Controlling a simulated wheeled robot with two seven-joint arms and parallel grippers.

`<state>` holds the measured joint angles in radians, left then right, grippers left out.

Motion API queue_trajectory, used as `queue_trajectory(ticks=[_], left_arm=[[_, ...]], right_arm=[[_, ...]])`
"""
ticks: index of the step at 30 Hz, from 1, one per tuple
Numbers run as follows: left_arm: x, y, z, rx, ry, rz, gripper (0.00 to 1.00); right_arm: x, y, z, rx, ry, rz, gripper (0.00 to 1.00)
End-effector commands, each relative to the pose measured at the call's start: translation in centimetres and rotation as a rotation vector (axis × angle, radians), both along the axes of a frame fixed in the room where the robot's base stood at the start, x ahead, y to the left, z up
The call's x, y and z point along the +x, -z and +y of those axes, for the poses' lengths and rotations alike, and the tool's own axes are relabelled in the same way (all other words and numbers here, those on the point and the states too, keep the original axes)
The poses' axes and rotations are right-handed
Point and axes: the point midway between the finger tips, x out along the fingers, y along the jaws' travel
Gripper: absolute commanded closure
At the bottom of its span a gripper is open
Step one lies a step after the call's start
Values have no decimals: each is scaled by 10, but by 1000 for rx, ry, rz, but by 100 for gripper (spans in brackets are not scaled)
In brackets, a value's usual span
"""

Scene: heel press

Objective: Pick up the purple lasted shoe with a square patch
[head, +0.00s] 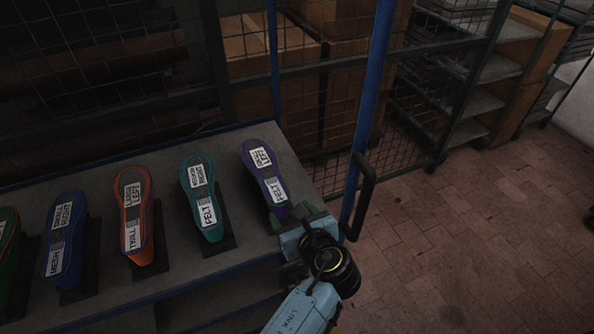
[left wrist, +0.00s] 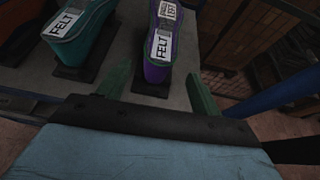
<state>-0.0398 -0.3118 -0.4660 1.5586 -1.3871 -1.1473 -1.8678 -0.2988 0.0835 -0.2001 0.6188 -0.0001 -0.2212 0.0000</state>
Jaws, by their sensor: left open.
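The purple lasted shoe (head: 261,166) stands at the right end of a row on a grey shelf. It carries white labels, one reading FELT, with a small grey patch between them; the patch's exact shape is too small to tell. My left gripper (head: 300,219) is open at the near end of this shoe. In the left wrist view, the purple shoe (left wrist: 155,72) lies ahead, between the lines of the two green fingers of my left gripper (left wrist: 160,80). Whether the fingertips reach beside it I cannot tell. My right gripper is out of view.
A teal shoe (head: 202,212) stands just left of the purple one. An orange shoe (head: 147,252), a blue shoe (head: 76,280) and a green shoe (head: 7,250) stand farther left. A blue post (head: 371,95) with a black handle (head: 362,195) rises close right of my gripper.

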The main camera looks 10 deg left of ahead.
Motion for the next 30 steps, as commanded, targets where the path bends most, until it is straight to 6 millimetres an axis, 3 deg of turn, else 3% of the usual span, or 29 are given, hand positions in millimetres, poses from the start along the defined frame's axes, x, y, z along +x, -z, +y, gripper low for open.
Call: queue_trajectory(ticks=[3,5,13,23,30], left_arm=[[12,5,10,4,-3,0,20],[21,9,16,3,-1,-1,20],[51,28,34,0,4,-3,20],[66,30,44,-1,4,-2,20],[91,32,60,-2,4,-4,20]], right_arm=[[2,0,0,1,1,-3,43],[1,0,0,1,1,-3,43],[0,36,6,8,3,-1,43],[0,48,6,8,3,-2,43],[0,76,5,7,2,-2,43]])
